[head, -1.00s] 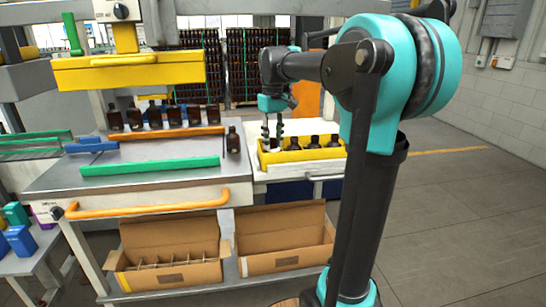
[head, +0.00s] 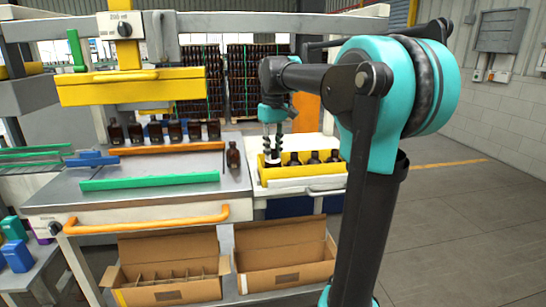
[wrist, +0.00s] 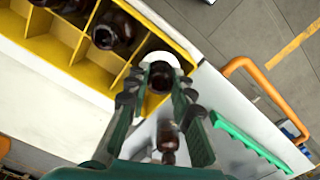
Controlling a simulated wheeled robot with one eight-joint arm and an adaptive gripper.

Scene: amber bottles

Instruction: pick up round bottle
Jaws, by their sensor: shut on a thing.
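A dark amber round bottle (wrist: 160,77) with a white label is between the two fingers of my gripper (wrist: 158,98) in the wrist view. In the head view my gripper (head: 272,145) points down at the left end of a yellow crate (head: 310,172), shut on that bottle (head: 272,163), whose upper part the fingers partly hide. The bottle is at an end compartment of the crate; I cannot tell whether its base is lifted. Other amber bottles (head: 313,158) stand in the crate to its right.
One amber bottle (head: 233,157) stands alone on the grey machine table (head: 130,206), left of the crate. Several more bottles (head: 174,131) stand in a row behind an orange bar (head: 165,148). A green bar (head: 150,181) lies nearer. Open cardboard boxes (head: 285,262) sit below.

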